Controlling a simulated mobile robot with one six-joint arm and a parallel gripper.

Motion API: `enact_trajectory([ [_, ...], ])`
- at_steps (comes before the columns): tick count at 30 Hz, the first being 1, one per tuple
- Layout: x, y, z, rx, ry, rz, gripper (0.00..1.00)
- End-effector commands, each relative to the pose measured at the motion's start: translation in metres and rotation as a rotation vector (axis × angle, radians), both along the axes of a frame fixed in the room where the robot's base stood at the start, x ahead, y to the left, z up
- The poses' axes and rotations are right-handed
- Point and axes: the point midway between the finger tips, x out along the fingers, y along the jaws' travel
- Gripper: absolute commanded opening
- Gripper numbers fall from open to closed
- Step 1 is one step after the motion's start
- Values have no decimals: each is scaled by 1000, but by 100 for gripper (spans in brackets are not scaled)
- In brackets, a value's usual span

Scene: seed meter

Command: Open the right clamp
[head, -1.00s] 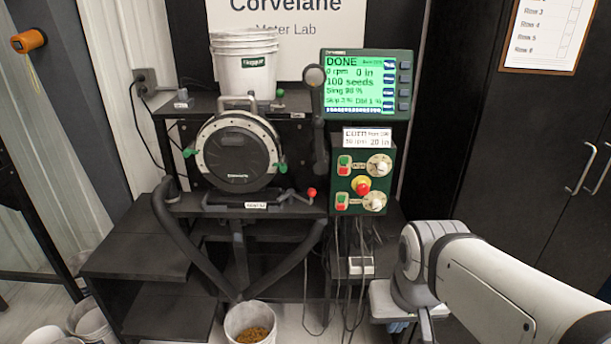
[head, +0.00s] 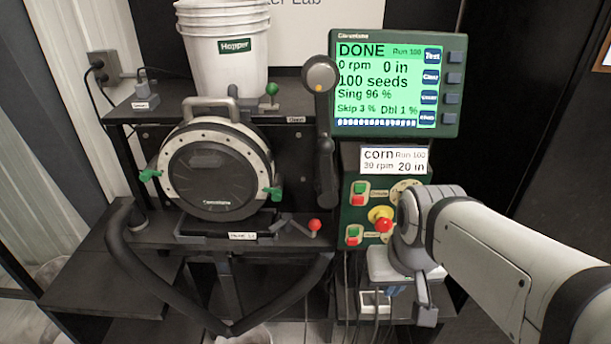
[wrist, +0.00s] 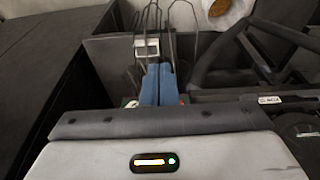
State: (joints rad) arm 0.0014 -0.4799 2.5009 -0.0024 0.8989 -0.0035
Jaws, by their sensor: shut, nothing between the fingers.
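The round seed meter (head: 215,172) stands on the bench shelf with a dark face and a pale rim. The right clamp (head: 271,193) is a green lever at the meter's lower right edge, and it lies against the rim. The left clamp (head: 150,175) is a matching green lever sticking out at the left edge. My gripper, with blue fingers (wrist: 160,85) in the wrist view, is shut and empty. It is to the right of the meter and lower, apart from the right clamp. In the head view my arm mostly hides the fingers.
A red-knobbed lever (head: 314,226) sits right of the meter's base. A dark upright handle (head: 326,150) rises beside it. The hopper bucket (head: 225,50) is above.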

Motion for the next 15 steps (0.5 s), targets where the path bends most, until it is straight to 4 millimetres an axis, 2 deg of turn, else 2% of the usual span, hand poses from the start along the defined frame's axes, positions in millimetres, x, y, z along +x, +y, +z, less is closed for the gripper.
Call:
enact_trajectory([
  [10, 0, 1, 0, -16, 9, 44, 0],
  [13, 3, 10, -2, -79, 38, 213, 0],
  [15, 6, 15, -4, -157, 78, 417, 0],
])
